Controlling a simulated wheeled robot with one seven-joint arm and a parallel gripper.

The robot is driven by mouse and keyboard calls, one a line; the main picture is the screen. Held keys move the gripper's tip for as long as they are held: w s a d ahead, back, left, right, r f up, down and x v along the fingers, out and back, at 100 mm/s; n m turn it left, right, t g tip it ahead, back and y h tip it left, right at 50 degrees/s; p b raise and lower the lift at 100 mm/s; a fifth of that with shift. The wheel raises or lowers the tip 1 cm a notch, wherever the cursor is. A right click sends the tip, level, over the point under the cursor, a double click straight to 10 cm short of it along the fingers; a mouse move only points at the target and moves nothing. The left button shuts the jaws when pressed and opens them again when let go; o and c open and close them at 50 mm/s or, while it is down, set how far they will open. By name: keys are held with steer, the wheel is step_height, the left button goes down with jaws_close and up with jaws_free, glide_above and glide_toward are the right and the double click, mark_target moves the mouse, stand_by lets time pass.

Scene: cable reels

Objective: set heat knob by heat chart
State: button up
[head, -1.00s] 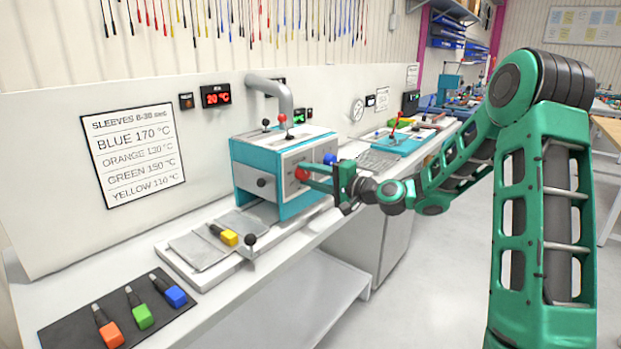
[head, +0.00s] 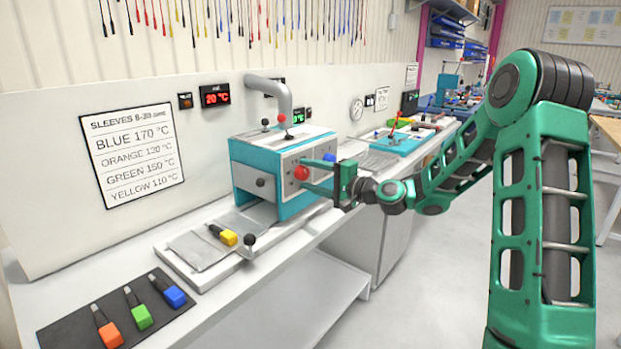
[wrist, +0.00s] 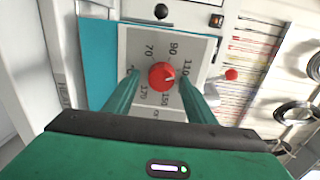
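The red heat knob (wrist: 162,75) sits on a grey dial plate (wrist: 140,45) marked with numbers including 70, 90, 110, 150 and 170. A pale mark on it points right, roughly between 110 and 150. The knob also shows on the teal and white machine's front in the head view (head: 301,173). My gripper (wrist: 160,80) is open, its fingers on either side of the knob with gaps visible. The heat chart (head: 133,152) on the wall reads blue 170, orange probably 130, green 150, yellow 110 °C. A yellow-ended piece (head: 228,238) lies on the machine's tray (head: 190,262).
A dark mat (head: 75,325) holds orange, green and blue pieces at the front left. A red display (head: 215,96) reads 20 °C. A black-ball lever (head: 250,239) stands by the tray. The floor right of the bench is clear.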

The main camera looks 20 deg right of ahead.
steer(key=v, duration=1)
steer(key=shift+s+d, duration=0.2)
steer(key=shift+s, duration=0.05)
